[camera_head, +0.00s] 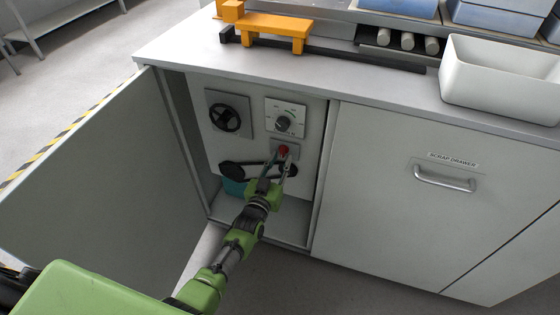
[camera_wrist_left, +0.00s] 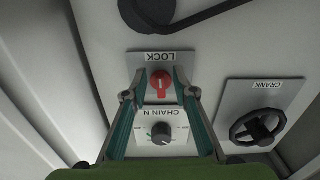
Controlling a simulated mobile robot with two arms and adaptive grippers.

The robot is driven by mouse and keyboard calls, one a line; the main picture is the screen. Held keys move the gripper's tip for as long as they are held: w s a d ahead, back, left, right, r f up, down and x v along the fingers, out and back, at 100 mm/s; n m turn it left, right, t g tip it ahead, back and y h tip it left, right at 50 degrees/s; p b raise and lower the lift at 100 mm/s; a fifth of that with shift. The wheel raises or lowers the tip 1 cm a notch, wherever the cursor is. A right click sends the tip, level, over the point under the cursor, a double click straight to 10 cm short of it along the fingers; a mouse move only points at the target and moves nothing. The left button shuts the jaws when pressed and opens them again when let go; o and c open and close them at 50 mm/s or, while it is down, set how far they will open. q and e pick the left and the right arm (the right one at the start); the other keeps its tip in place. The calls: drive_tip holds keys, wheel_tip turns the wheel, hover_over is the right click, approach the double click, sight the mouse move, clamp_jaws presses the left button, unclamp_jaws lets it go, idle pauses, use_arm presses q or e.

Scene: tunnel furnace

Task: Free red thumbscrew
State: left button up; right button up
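The red thumbscrew (camera_head: 283,150) sits on a small plate marked LOCK inside the open cabinet. In the left wrist view the red thumbscrew (camera_wrist_left: 160,84) appears upside down on its LOCK plate (camera_wrist_left: 151,57), between the fingers. My left gripper (camera_head: 282,158) reaches into the cabinet from below. In the wrist view the left gripper (camera_wrist_left: 161,72) is open, with one finger on each side of the thumbscrew and a small gap showing on both sides. My right gripper is not in view.
A dial marked CHAIN (camera_head: 283,121) is above the LOCK plate, and a black crank handwheel (camera_head: 225,118) is to its left. A black chain cover (camera_head: 240,171) lies below. The cabinet door (camera_head: 90,175) stands open at left; the scrap drawer (camera_head: 445,178) is at right.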

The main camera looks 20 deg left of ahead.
use_arm(q)
drive_tip(key=s, duration=1.2)
drive_tip(key=shift+a, duration=0.25)
